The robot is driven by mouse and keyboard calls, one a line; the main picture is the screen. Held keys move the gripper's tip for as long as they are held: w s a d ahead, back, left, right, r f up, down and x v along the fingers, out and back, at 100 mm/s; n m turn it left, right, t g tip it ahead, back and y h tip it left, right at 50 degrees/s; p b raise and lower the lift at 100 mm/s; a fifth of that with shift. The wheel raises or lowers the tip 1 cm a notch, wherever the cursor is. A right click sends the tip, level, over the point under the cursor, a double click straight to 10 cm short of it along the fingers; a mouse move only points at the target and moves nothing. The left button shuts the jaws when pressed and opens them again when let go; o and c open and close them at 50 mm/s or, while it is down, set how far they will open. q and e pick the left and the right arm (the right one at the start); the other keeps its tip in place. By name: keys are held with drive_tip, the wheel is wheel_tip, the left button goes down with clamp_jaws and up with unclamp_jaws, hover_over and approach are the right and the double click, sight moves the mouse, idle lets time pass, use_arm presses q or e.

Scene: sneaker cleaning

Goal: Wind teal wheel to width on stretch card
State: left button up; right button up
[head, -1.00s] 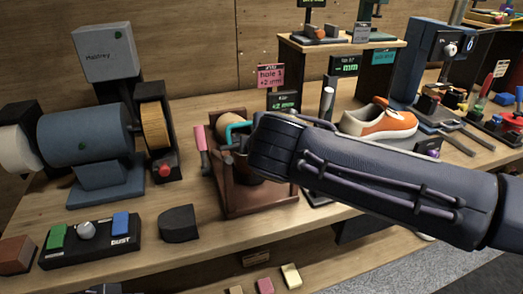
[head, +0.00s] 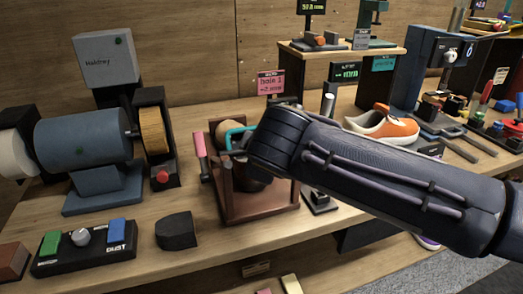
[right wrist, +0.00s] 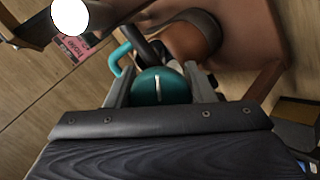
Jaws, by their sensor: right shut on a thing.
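The teal wheel (right wrist: 160,87), with a pale line on its face, sits between the fingers of my right gripper (right wrist: 157,92) in the right wrist view. The gripper is shut on it. In the head view my right forearm and wrist hide the wheel and fingertips. The wheel belongs to a brown wooden stretcher frame (head: 228,209), with a teal bent bar (head: 234,132) beside my wrist. The bar also shows in the right wrist view (right wrist: 120,58). The pink card (head: 271,83) behind reads "hole 1" and seems to read "+2 mm". My left gripper is not in view.
A blue grinding machine (head: 84,142) and a dark button panel (head: 84,247) stand left. A dark block (head: 176,231) lies left of the frame. An orange and white sneaker (head: 383,124) and a tool rack stand right, behind my forearm.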

drive_tip(key=o, duration=0.9)
drive_tip(key=p+v, duration=0.1)
drive_tip(key=v, duration=0.6)
drive_tip(key=shift+s+r, duration=0.2)
drive_tip(key=shift+s, duration=0.1)
